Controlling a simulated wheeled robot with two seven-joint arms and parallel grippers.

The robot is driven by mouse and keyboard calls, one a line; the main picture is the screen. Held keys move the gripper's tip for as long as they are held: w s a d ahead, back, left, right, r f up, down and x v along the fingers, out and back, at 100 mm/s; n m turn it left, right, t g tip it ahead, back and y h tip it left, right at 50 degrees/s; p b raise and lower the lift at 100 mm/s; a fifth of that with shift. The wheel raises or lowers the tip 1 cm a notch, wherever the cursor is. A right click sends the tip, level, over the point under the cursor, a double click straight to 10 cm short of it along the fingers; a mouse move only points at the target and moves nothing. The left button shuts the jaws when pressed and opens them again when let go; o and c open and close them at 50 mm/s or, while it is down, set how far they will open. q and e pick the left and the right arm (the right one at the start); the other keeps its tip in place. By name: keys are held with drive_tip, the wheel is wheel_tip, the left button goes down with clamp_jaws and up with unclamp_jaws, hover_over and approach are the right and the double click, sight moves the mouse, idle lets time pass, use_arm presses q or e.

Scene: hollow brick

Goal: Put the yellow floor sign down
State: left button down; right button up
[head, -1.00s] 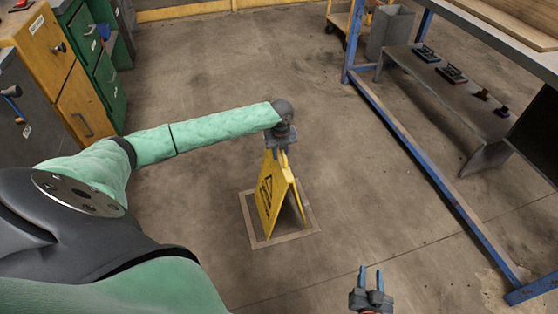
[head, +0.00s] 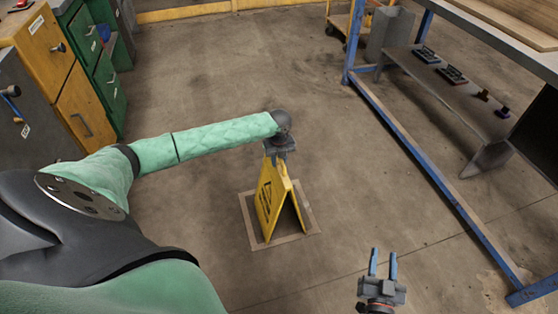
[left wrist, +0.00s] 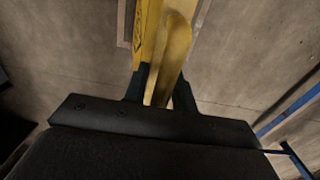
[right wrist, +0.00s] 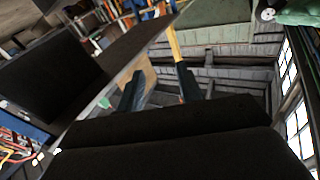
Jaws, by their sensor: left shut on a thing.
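The yellow floor sign (head: 268,201) stands upright in the head view with its two panels spread, inside a light square outline (head: 312,205) marked on the floor. I cannot tell whether its feet touch the floor. My left gripper (head: 277,156) is at its top edge. In the left wrist view the fingers (left wrist: 158,88) are closed on the top of the yellow sign (left wrist: 173,50). My right gripper (head: 383,264) is at the bottom of the head view, away from the sign, with its fingers apart. In the right wrist view, nothing sits between the fingers (right wrist: 163,88).
A workbench with a blue frame (head: 435,175) and a low grey shelf (head: 440,95) stands at the right. Yellow and green cabinets (head: 78,105) stand at the far left. An orange cart (head: 345,22) is at the back. The floor around the square is clear.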

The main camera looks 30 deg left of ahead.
drive_tip(key=shift+f, duration=0.25)
use_arm(q)
drive_tip(key=c, duration=1.1)
unclamp_jaws()
drive_tip(key=shift+f, duration=0.1)
use_arm(e)
drive_tip(key=shift+s+f+g, duration=0.15)
drive_tip(key=shift+f+g, duration=0.15)
drive_tip(key=shift+f, duration=0.1)
drive_tip(key=shift+r, duration=0.1)
use_arm(q)
drive_tip(key=shift+r, duration=0.7)
wheel_tip(320, 180, up, 10)
drive_tip(key=shift+p, duration=0.8)
drive_tip(key=shift+r, duration=0.45)
use_arm(e)
drive_tip(key=s+f+g, duration=0.3)
drive_tip(key=f, duration=0.5)
drive_tip(key=s+f+g+h, duration=0.1)
drive_tip(key=s+f+g, duration=0.1)
drive_tip(key=f, duration=0.6)
drive_tip(key=shift+s+d+f+g, duration=0.2)
drive_tip(key=shift+s+g, duration=0.2)
drive_tip(key=shift+s, duration=0.05)
